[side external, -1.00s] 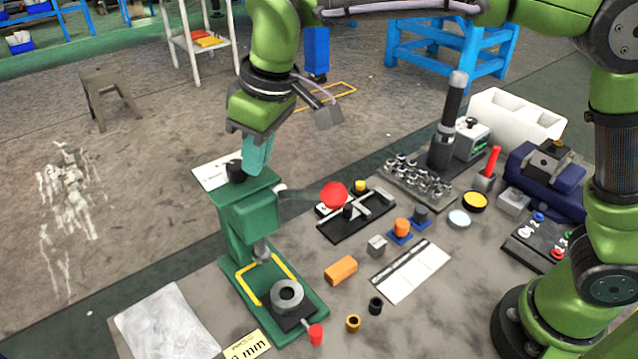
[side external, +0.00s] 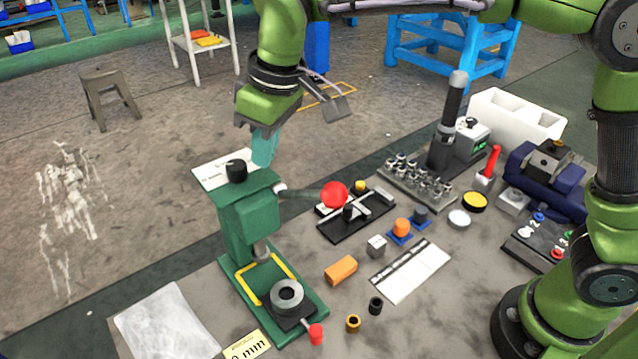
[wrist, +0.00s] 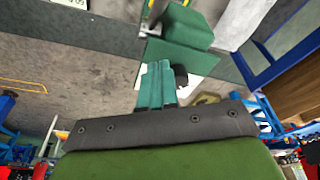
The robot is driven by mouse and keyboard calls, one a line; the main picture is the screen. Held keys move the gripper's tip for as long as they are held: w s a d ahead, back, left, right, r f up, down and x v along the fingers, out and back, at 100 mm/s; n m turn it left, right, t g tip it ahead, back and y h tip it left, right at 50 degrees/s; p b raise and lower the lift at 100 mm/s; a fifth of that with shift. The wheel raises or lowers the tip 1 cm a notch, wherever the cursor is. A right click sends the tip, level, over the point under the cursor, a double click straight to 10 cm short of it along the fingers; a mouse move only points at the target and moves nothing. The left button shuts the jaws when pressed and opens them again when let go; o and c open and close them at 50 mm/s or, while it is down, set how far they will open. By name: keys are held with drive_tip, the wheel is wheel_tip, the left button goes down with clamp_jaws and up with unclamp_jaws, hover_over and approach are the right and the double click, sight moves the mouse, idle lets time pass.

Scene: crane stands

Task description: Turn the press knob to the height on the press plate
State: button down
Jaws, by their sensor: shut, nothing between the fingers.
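The green press (side external: 248,222) stands at the table's far left edge, with a lever ending in a red ball (side external: 333,195). The black press knob (side external: 236,170) sits on top of the press, by a white dial card (side external: 212,172). In the wrist view the knob (wrist: 181,76) shows just right of my fingers. The press plate (side external: 247,346), a yellowish card at the front of the press, is partly cut off; "mm" is legible but its number is not clear. My gripper (side external: 263,162), with teal fingers shut and empty, is to the right of the knob, apart from it.
A grey ring (side external: 287,296) sits on the press base, with a red-capped pin (side external: 316,334) at its front. An orange block (side external: 341,270), a black fixture (side external: 355,215) and a white strip (side external: 410,271) lie to the right. A clear sheet (side external: 166,325) lies at front left.

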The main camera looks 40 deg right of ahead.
wheel_tip(320, 180, up, 5)
drive_tip(key=shift+s+a+r, duration=0.1)
drive_tip(key=shift+a, duration=0.05)
idle(0.4)
drive_tip(key=shift+s+a+f, duration=0.1)
drive_tip(key=shift+a+f, duration=0.15)
drive_tip(key=shift+f, duration=0.75)
drive_tip(key=shift+s+a+f, duration=0.1)
drive_tip(key=shift+a+f, duration=0.2)
drive_tip(key=shift+f, duration=0.75)
drive_tip(key=shift+s+a+f, duration=0.1)
drive_tip(key=shift+a+f, duration=0.15)
drive_tip(key=shift+f, duration=0.75)
drive_tip(key=shift+w, duration=0.1)
drive_tip(key=shift+s+d, duration=0.2)
drive_tip(key=shift+s, duration=0.15)
drive_tip(key=w+v, duration=0.1)
drive_tip(key=v, duration=0.5)
drive_tip(key=shift+a, duration=0.4)
